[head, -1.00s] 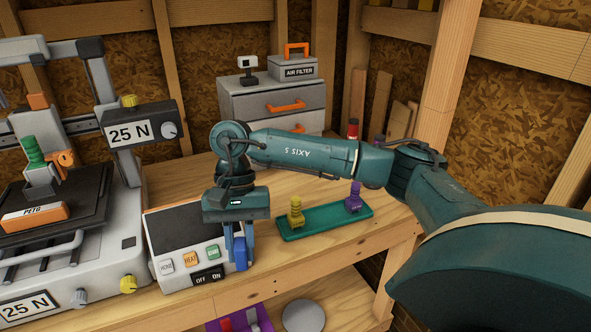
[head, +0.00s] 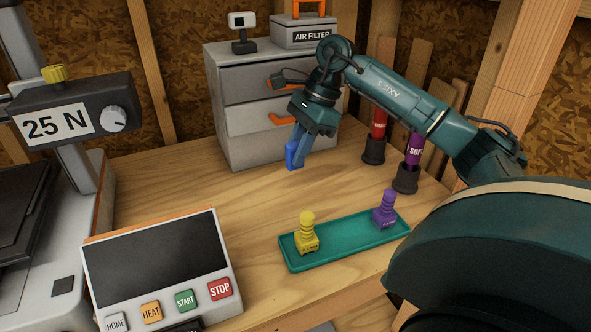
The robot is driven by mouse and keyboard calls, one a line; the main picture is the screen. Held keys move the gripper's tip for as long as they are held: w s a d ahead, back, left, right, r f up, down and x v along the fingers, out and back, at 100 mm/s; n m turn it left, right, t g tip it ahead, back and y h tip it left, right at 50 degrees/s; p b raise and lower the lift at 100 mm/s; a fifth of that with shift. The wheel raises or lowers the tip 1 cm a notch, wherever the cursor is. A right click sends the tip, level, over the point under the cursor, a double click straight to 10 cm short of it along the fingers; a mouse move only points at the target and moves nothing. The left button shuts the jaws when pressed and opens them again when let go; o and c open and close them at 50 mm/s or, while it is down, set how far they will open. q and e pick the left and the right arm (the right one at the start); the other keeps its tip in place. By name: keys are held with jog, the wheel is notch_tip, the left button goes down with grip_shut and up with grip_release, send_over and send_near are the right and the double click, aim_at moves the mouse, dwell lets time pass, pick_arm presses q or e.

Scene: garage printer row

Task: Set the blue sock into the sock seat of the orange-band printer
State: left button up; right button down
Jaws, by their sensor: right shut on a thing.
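My right gripper (head: 298,143) is shut on the blue sock (head: 292,155). It holds the sock above the wooden bench, in front of the grey drawer unit, with the sock pointing down. The gripper hides part of the sock. A printer (head: 42,290) is cut off at the left edge, with a dark bed and a "25 N" sign (head: 54,124) on its crossbar. I cannot tell whether it is the orange-band one, and no sock seat is clear. My left gripper is not in view.
A green tray (head: 345,240) holds a yellow sock (head: 307,235) and a purple sock (head: 386,210). A control panel (head: 160,265) stands front left. A drawer unit (head: 235,150) and red and purple tubes (head: 413,150) stand behind. The bench middle is clear.

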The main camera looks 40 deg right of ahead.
jog(key=shift+d+f, duration=0.2)
notch_tip(320, 180, down, 10)
jog(key=shift+r, duration=0.25)
jog(key=shift+b, duration=0.3)
jog(key=shift+f, duration=0.2)
jog(key=c, duration=1.3)
grip_release()
jog(key=v, duration=1.2)
jog(key=shift+r, duration=0.2)
